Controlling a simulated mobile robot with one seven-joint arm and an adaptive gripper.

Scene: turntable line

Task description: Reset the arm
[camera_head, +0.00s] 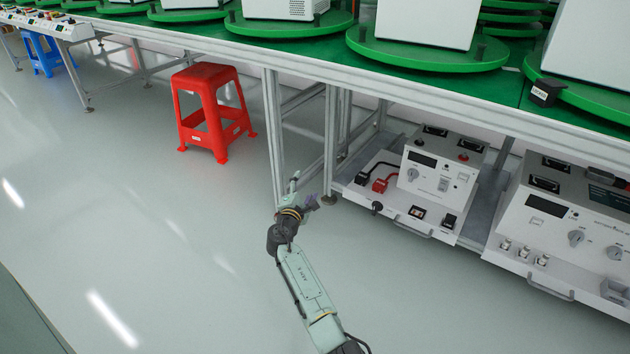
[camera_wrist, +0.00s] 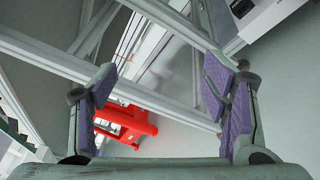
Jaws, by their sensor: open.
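My arm reaches out low over the grey floor in the head view, with my gripper (camera_head: 309,201) at its far end, close to a leg of the metal bench frame (camera_head: 275,125). In the wrist view my gripper (camera_wrist: 165,95) shows two purple-padded fingers spread wide apart. Nothing is between the pads. Behind them the wrist view shows metal frame bars (camera_wrist: 150,88) running diagonally and the red stool (camera_wrist: 128,122). I cannot tell the exact gap between the fingertips and the frame.
A red stool (camera_head: 209,112) stands left of the frame. White power units (camera_head: 430,180) and (camera_head: 565,235) sit on a low shelf at right. Green turntables (camera_head: 425,52) with white boxes stand on the bench above. A blue stool (camera_head: 42,52) is far left. Floor at left is clear.

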